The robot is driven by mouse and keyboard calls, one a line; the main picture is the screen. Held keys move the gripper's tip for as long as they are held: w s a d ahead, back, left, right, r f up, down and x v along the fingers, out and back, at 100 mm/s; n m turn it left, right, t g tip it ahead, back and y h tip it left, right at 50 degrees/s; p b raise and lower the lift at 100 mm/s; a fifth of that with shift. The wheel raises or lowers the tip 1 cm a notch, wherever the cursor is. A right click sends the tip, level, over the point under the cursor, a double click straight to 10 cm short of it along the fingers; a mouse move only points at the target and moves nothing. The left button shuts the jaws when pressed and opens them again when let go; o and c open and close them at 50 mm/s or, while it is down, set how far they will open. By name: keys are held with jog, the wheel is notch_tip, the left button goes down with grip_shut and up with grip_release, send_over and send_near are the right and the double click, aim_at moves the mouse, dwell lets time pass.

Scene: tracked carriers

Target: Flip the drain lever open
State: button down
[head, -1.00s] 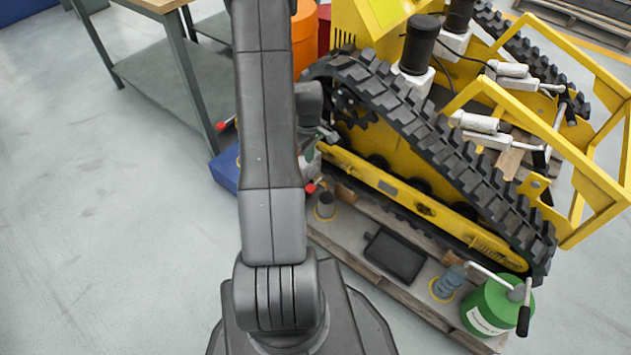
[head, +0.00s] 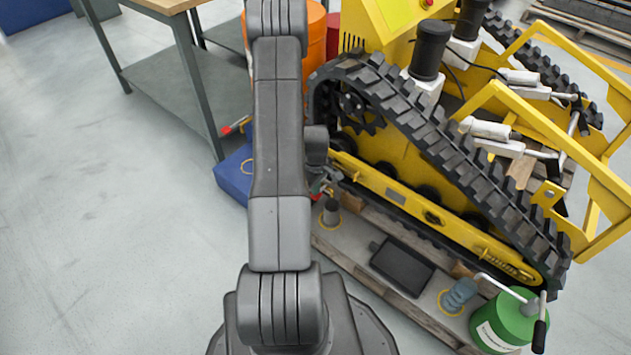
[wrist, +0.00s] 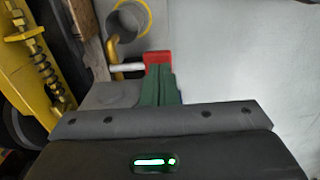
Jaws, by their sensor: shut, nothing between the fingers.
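The drain lever appears in the wrist view as a pale rod with a red grip (wrist: 157,58) at its right end. A bent yellow pipe (wrist: 115,52) stands by the rod's left end. My gripper (wrist: 160,82) has green fingers that are together, with nothing between them. The fingertips are right at the red grip; I cannot tell whether they touch it. In the head view my gripper (head: 325,181) is low beside the yellow tracked carrier (head: 385,188), partly behind my arm. The lever is not clear there.
A grey cup (head: 331,212) stands on the pallet in a yellow ring. A black tray (head: 403,266) and a green can (head: 497,322) are farther right. The floor at left is clear.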

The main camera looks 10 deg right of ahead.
jog(key=shift+f, duration=0.4)
jog(key=shift+f, duration=0.1)
